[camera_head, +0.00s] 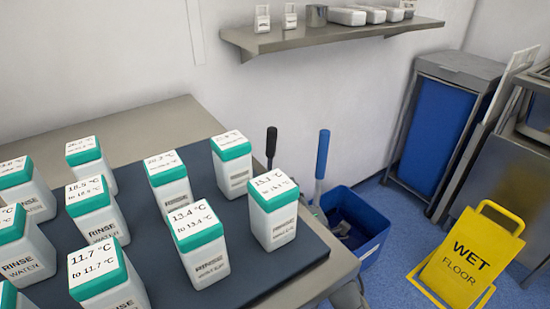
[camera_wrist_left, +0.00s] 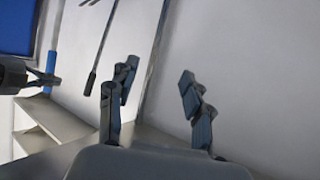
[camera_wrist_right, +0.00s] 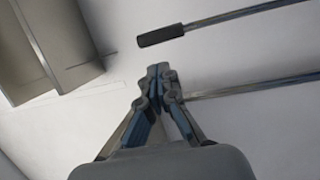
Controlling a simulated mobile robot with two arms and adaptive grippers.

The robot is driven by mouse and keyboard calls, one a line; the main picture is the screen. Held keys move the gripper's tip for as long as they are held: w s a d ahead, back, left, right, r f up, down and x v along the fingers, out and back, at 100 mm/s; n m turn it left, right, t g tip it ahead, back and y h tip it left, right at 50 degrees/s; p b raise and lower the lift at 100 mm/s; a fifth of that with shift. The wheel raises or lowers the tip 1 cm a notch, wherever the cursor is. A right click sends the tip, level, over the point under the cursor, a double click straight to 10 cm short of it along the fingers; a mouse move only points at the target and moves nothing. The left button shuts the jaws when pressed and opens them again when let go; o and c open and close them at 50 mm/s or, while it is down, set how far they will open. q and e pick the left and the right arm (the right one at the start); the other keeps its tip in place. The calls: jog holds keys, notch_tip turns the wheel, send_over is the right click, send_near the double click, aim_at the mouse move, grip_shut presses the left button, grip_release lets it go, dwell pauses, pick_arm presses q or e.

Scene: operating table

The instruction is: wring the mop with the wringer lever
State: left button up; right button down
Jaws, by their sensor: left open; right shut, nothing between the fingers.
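A blue mop bucket (camera_head: 372,222) stands on the floor beyond the table's right corner, with grey parts inside that I cannot make out. A blue-gripped handle (camera_head: 322,155) rises at its left, and a black-gripped handle (camera_head: 271,142) stands further left; which is mop or wringer lever is unclear. The left wrist view shows my left gripper (camera_wrist_left: 158,82) open and empty, with a dark-ended rod (camera_wrist_left: 92,80) beyond. The right wrist view shows my right gripper (camera_wrist_right: 158,72) shut and empty. A black-ended rod (camera_wrist_right: 160,35) lies above it; a second rod (camera_wrist_right: 250,84) passes behind its fingers.
Several white bottles with teal caps (camera_head: 274,210) crowd the dark mat (camera_head: 245,272) on the table. A yellow wet-floor sign (camera_head: 470,255) stands right of the bucket. A blue-panelled cabinet (camera_head: 437,135) is behind. A wall shelf (camera_head: 330,33) hangs above.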

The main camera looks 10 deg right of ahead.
jog(key=b, duration=0.2)
send_near(272, 147)
jog(key=w, duration=0.4)
jog(key=w+b, duration=0.1)
jog(key=w, duration=0.1)
jog(key=shift+a+r, duration=0.35)
jog(key=shift+a, duration=0.05)
jog(key=shift+w+r, duration=0.1)
jog(key=shift+w, duration=0.35)
pick_arm(q)
notch_tip(272, 147, up, 14)
jog(key=w+d+t+h, duration=0.2)
jog(key=t, duration=0.6)
jog(key=shift+w+d+f+t+h, duration=0.15)
jog(key=shift+w+d+t+h, duration=0.15)
jog(key=shift+w+d+h, duration=0.1)
